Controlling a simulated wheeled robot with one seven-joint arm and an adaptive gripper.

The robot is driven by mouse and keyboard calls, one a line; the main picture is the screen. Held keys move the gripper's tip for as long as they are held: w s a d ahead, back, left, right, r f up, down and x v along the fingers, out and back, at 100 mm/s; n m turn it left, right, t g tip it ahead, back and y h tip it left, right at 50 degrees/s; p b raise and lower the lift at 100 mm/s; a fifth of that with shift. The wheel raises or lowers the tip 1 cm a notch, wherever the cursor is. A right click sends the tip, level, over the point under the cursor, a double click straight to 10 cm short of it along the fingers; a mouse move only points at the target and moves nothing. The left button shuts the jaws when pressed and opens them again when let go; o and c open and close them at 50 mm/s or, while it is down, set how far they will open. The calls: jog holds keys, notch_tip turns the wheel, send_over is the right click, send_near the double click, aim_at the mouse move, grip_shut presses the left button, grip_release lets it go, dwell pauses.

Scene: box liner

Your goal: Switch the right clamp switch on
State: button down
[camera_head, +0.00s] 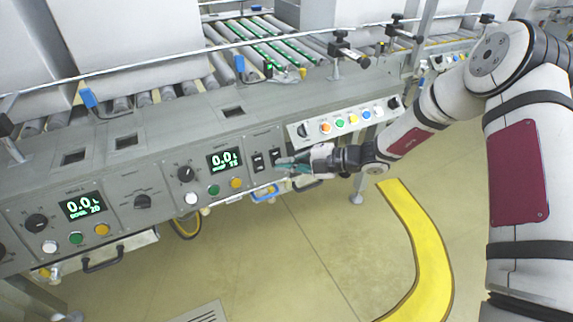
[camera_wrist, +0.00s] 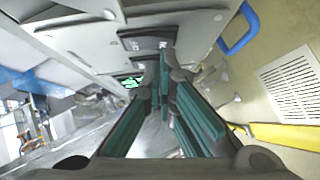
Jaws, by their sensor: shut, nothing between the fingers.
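The panel carries two black rocker switches side by side, right of the second green display. The right clamp switch (camera_head: 275,154) is the right one, and the left clamp switch (camera_head: 258,162) is beside it. My gripper (camera_head: 281,164) is shut and empty, its green fingertips right at the lower edge of the right switch. In the wrist view my gripper (camera_wrist: 163,88) points at the panel, and a dark switch plate (camera_wrist: 140,40) shows just beyond the fingertips. I cannot tell whether the tips touch the switch or which way its rocker is set.
A display (camera_head: 225,160) reading 0.0 and a black knob (camera_head: 186,174) are left of the switches. A button box (camera_head: 345,120) with coloured buttons juts out just above my gripper. A blue handle (camera_head: 265,193) sits below the panel. The floor in front is open.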

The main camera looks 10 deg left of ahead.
jog(key=shift+w+a+f+p, duration=0.15)
jog(key=shift+w+p, duration=0.05)
jog(key=shift+p, duration=0.95)
jog(key=shift+f+b, duration=0.15)
jog(key=shift+b, duration=0.2)
jog(key=shift+r+p, duration=0.85)
jog(key=shift+p, duration=0.2)
